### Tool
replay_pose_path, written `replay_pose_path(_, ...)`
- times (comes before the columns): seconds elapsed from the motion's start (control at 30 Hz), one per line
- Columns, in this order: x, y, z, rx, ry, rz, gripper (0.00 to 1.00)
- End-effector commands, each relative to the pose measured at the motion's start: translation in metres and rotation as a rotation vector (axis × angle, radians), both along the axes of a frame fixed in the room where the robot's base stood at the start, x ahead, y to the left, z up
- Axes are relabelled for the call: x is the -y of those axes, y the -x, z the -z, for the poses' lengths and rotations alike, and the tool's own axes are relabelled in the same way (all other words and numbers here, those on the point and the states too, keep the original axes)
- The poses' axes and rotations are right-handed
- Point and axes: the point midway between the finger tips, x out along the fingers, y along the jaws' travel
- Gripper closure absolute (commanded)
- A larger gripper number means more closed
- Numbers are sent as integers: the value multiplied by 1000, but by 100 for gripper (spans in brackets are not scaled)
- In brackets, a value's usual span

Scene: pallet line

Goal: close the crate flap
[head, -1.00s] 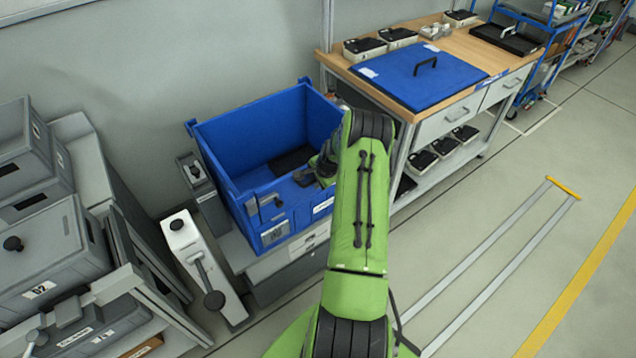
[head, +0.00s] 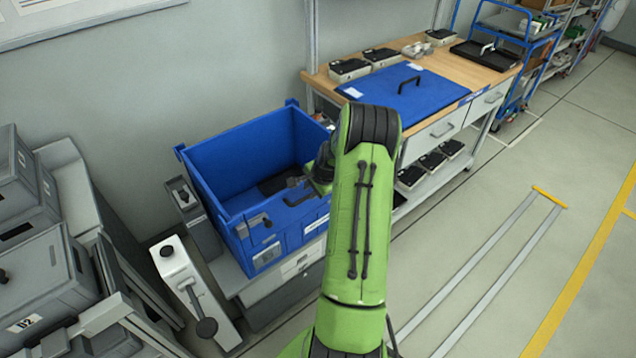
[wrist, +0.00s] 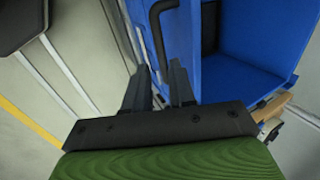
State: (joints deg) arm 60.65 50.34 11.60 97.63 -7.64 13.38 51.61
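The blue crate (head: 207,172) stands open at the top on a grey stand, left of my arm in the head view. Its near side is lower than the other walls and seems to carry the flap (head: 290,228), with a black handle (head: 299,197) near its upper edge. My gripper (head: 316,182) is at the right end of this near side, mostly hidden by my green arm. In the wrist view, my gripper's two dark fingers (wrist: 160,78) are apart, close to the blue panel (wrist: 184,36) and its black handle (wrist: 157,18). Whether they touch the handle is unclear.
A wooden workbench (head: 468,60) with a blue lid (head: 425,88) stands behind and right of the crate. A grey-white device (head: 180,268) and grey bins (head: 40,275) crowd the left. The floor (head: 450,240) on the right is mostly clear.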

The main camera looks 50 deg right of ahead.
Motion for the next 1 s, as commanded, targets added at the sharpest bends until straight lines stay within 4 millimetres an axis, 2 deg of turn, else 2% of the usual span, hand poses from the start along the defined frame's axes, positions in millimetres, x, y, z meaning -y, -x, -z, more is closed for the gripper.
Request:
replay_pose_path(0.03,-1,7,-14,-1,4,3,76)
replay_pose_path(0.1,-2,15,-29,-3,1,3,76)
replay_pose_path(0.27,-5,27,-51,-8,-1,4,76)
replay_pose_path(0.9,-6,30,-54,-11,-4,3,76)
replay_pose_path(0.97,-11,27,-60,-14,7,-19,76)
replay_pose_path(1.0,-20,23,-70,-21,24,-59,76)
